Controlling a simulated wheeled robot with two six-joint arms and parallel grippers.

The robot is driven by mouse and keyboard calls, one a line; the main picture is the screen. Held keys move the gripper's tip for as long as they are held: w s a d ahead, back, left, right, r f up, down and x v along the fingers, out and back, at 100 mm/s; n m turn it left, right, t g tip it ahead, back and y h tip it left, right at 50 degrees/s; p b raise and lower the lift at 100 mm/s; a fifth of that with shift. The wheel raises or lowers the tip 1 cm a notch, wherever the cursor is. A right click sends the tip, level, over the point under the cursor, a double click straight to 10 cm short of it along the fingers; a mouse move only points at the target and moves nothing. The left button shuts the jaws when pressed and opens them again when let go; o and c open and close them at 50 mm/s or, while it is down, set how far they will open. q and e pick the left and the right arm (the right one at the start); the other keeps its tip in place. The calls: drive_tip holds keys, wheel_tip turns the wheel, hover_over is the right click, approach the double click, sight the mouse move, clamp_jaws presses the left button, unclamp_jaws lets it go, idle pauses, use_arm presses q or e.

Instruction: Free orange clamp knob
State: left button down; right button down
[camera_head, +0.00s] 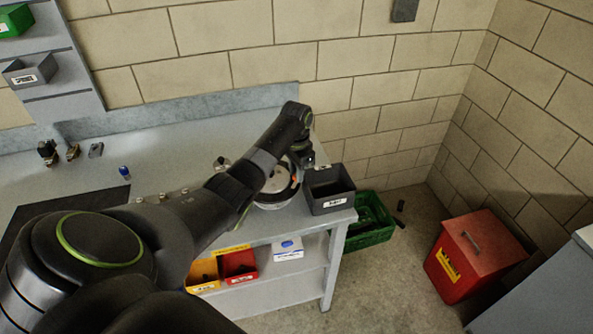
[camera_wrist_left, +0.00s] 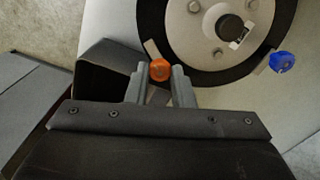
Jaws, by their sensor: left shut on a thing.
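The orange clamp knob (camera_wrist_left: 160,70) is at the rim of a round fixture (camera_wrist_left: 217,52) with a pale face, several bolts and a dark ring. My left gripper (camera_wrist_left: 159,80) has its two fingers closed around the knob's sides, with the knob's top showing between the fingertips. A blue knob (camera_wrist_left: 282,62) sits at the rim to the right, apart from the gripper. In the head view the round fixture (camera_head: 273,184) stands near the bench's right end, partly hidden by my left arm. My right gripper is not in view.
A dark bin (camera_head: 330,198) stands on the bench (camera_head: 103,177) just right of the fixture. Small parts lie along the bench to the left. Yellow and red bins (camera_head: 240,265) sit on the shelf below. A green crate (camera_head: 370,236) and red box (camera_head: 466,281) stand on the floor.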

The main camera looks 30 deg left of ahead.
use_arm(q)
drive_tip(key=shift+r+n+p, duration=0.15)
drive_tip(key=shift+n+p, duration=0.35)
drive_tip(key=shift+p, duration=0.1)
drive_tip(key=shift+n, duration=0.3)
drive_tip(key=c, duration=1.3)
unclamp_jaws()
drive_tip(key=shift+o, duration=0.2)
wheel_tip(320, 180, up, 17)
drive_tip(key=p, duration=0.3)
drive_tip(key=shift+p, duration=0.3)
